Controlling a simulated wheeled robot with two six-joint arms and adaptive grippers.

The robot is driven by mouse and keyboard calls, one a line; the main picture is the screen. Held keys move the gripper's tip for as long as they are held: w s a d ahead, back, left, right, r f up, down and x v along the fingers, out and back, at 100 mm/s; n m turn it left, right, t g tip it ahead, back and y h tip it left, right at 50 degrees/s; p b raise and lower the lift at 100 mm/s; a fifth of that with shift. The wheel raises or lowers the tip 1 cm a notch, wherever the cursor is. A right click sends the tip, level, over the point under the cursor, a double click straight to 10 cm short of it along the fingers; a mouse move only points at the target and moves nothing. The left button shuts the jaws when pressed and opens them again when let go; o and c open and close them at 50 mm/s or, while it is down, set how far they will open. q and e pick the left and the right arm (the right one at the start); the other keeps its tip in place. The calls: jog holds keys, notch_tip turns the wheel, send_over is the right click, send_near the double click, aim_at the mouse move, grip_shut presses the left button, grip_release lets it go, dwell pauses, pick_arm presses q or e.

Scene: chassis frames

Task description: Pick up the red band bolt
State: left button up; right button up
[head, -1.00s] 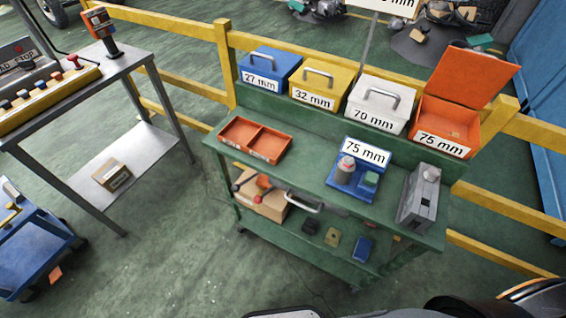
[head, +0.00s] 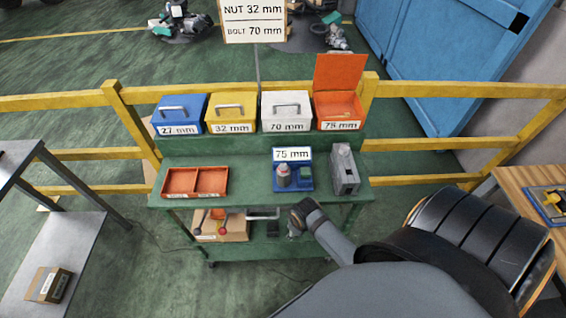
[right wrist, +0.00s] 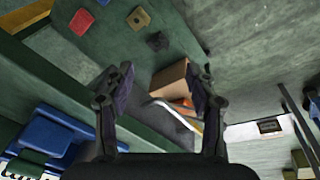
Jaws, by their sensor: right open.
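A cardboard box (head: 235,227) stands on the lower shelf of the green cart, with red-ended items (head: 223,230) in or at it. I cannot tell which of these, if any, is the red band bolt. The box also shows in the right wrist view (right wrist: 168,78), with orange and pale things beside it. My right gripper (head: 298,222) hangs at the cart's front edge, right of the box. In the right wrist view its two fingers (right wrist: 160,78) are spread, with nothing held between them. My left gripper is out of view.
The green cart's top (head: 240,190) holds a divided orange tray (head: 195,168), a blue fixture (head: 293,187) and a grey block (head: 345,170). Lidded bins stand behind; the orange bin (head: 337,112) is open. A sign (head: 253,20) reads nut 32 mm, bolt 70 mm.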

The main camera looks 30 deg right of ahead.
jog(key=w+r+n+p, duration=0.1)
jog(key=w+r+n, duration=0.25)
jog(key=r, duration=0.55)
pick_arm(q)
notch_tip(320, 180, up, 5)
jog(key=p, duration=0.2)
pick_arm(e)
notch_tip(320, 180, up, 16)
jog(key=n+g, duration=0.2)
jog(key=n, duration=1.5)
send_over(284, 167)
jog(key=shift+m+y, duration=0.25)
jog(key=shift+y, duration=0.15)
jog(key=f+b, duration=0.5)
jog(key=shift+w+a+f, duration=0.25)
jog(key=shift+w+a, duration=0.1)
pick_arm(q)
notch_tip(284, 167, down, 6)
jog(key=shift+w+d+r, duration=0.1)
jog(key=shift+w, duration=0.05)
